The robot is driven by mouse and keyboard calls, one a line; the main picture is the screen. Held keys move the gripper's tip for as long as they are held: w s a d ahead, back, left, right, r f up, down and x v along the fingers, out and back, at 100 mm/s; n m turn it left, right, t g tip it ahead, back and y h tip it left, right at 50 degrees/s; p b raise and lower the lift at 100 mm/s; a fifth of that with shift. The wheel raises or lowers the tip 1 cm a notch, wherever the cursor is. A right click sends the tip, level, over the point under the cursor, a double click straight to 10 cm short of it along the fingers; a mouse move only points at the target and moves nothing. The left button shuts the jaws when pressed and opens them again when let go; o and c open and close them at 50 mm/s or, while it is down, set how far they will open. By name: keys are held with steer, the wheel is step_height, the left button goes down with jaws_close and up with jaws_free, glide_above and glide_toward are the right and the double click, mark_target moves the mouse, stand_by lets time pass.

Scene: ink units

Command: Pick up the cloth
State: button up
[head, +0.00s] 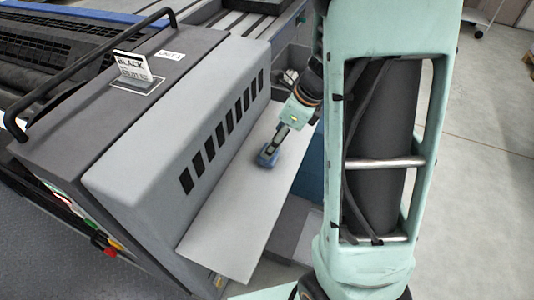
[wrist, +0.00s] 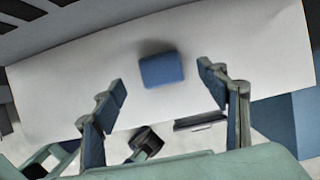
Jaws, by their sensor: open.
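The cloth (wrist: 161,70) looks like a small folded blue block lying on a pale flat shelf (wrist: 70,55). My gripper (wrist: 160,76) is open, with one blue-padded finger to the left of the cloth and one to the right. Clear gaps show between each finger and the cloth, and nothing is held. In the head view, my gripper (head: 272,149) reaches down over the shelf (head: 232,225). A blue shape shows at its end there, but I cannot tell cloth from finger pads.
A grey ink unit housing (head: 190,135) with dark vent slots rises along the shelf's left side. A black rail (head: 90,80) and a sign marked BLACK (head: 133,67) are on top. Grey floor (head: 480,190) is open at the right.

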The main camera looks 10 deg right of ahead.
steer(key=b+x, duration=0.2)
steer(key=x, duration=0.4)
steer(key=shift+w+a+f, duration=0.1)
steer(key=shift+f, duration=0.2)
steer(key=c, duration=1)
